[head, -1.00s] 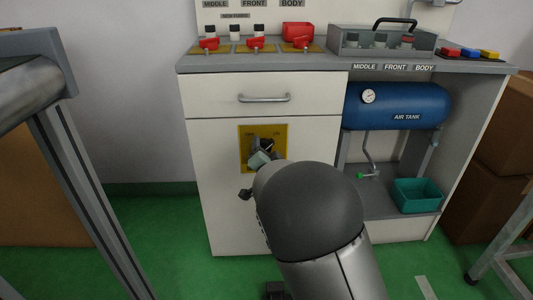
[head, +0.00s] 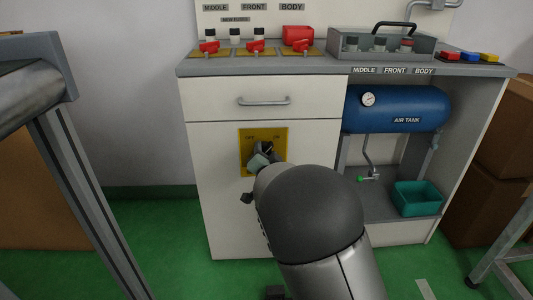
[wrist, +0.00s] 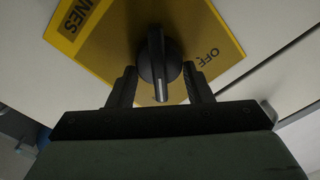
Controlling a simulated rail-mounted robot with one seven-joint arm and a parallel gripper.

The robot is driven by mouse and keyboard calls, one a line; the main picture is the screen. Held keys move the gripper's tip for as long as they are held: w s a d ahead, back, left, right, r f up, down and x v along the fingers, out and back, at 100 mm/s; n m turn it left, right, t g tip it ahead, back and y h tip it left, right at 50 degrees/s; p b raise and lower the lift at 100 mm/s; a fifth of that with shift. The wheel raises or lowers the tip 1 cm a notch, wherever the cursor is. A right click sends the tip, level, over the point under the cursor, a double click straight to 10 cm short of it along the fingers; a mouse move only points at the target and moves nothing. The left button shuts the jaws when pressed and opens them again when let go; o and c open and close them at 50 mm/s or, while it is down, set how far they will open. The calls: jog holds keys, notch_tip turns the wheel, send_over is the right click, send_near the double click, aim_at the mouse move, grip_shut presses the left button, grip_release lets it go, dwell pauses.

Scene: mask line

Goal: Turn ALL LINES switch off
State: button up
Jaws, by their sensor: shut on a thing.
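The ALL LINES switch is a black rotary knob (wrist: 158,62) on a yellow plate (head: 246,150) on the white cabinet door. In the wrist view the plate (wrist: 195,20) shows the letters "NES" at upper left and "OFF" to the right of the knob. The pale mark on the knob's bar points down, towards my palm. My gripper (wrist: 160,85) is shut on the knob, one finger on each side of it. In the head view my gripper (head: 264,154) covers the lower middle of the plate and hides most of the knob.
A drawer with a metal handle (head: 264,100) is above the plate. Red switches (head: 256,46) and a grey tray (head: 382,49) are on the worktop. A blue air tank (head: 395,107) and a teal bin (head: 417,197) are at right. A grey frame (head: 75,170) stands at left.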

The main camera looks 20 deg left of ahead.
jog(key=n, duration=0.4)
jog(key=shift+s+a+r, duration=0.1)
jog(key=shift+a, duration=0.05)
jog(key=shift+s+a+f+n+p, duration=0.15)
jog(key=shift+n+p, duration=0.55)
jog(key=shift+n, duration=1.45)
jog(key=shift+a+n+p, duration=0.15)
jog(key=shift+n+p, duration=0.6)
jog(key=shift+n, duration=1.35)
jog(key=shift+s+a+f+n+p, duration=0.15)
jog(key=shift+n+p, duration=0.55)
jog(key=shift+n, duration=1.45)
jog(key=shift+w, duration=0.1)
jog(key=o, duration=1)
jog(key=shift+r, duration=0.1)
jog(key=p+v, duration=0.4)
jog(key=v, duration=1.3)
jog(key=shift+d, duration=0.15)
